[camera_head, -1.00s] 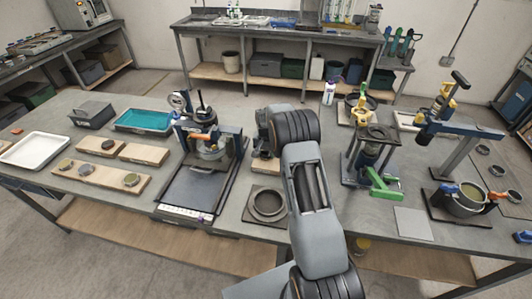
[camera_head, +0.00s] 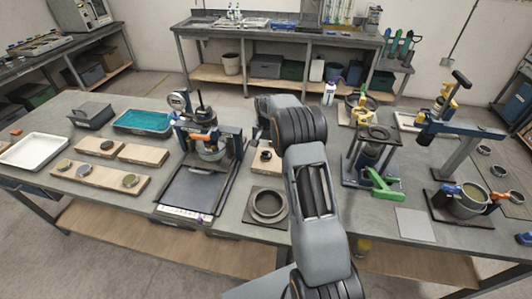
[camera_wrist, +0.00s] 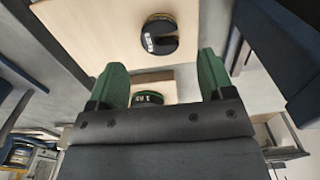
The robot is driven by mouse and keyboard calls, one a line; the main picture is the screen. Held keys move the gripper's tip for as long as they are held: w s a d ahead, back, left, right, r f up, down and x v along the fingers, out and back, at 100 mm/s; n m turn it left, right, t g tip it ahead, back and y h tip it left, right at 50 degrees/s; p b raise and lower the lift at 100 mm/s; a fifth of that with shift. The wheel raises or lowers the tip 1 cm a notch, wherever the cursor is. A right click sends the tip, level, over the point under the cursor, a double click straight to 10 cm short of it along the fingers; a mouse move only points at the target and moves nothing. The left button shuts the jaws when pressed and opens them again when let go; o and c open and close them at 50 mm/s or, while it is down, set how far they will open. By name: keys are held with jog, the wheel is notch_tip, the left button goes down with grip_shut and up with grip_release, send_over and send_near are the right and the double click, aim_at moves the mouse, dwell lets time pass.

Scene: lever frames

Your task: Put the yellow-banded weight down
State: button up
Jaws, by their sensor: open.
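A black slotted weight (camera_wrist: 158,35) with a thin yellowish edge and a white label lies flat on a pale wooden board (camera_wrist: 95,25) in the wrist view. My gripper (camera_wrist: 161,68) is open, its two green fingers apart, with that weight beyond the fingertips and not touching them. A second dark weight with a green band (camera_wrist: 147,97) shows between the fingers on a smaller pale board; its lower part is hidden by my gripper body. In the head view a small black weight (camera_head: 266,155) stands on a board beside my arm; my fingers are hidden there.
A compression rig (camera_head: 208,140) with a dark tray stands left of my arm. A dark ring on a plate (camera_head: 268,203) lies in front. A stand with a green clamp (camera_head: 383,184) is to the right. A bare grey plate (camera_head: 413,222) lies near the front edge.

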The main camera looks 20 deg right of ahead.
jog(key=s+a+r+n+t, duration=0.1)
jog(key=s+a+r, duration=0.15)
jog(key=r, duration=0.45)
jog(key=s+a+r, duration=0.1)
jog(key=s+r, duration=0.2)
jog(key=r, duration=0.3)
jog(key=s+a+r+n+t, duration=0.1)
jog(key=s+a+r+n, duration=0.15)
jog(key=s+r, duration=0.4)
jog(key=s+a+f+n+t, duration=0.1)
jog(key=s+a, duration=0.1)
jog(key=s, duration=0.7)
jog(key=s+a+f+n+t, duration=0.1)
jog(key=s+a+f+n, duration=0.1)
jog(key=s, duration=0.8)
jog(key=shift+f+t+b, duration=0.2)
jog(key=shift+t+b, duration=0.1)
jog(key=shift+b, duration=0.05)
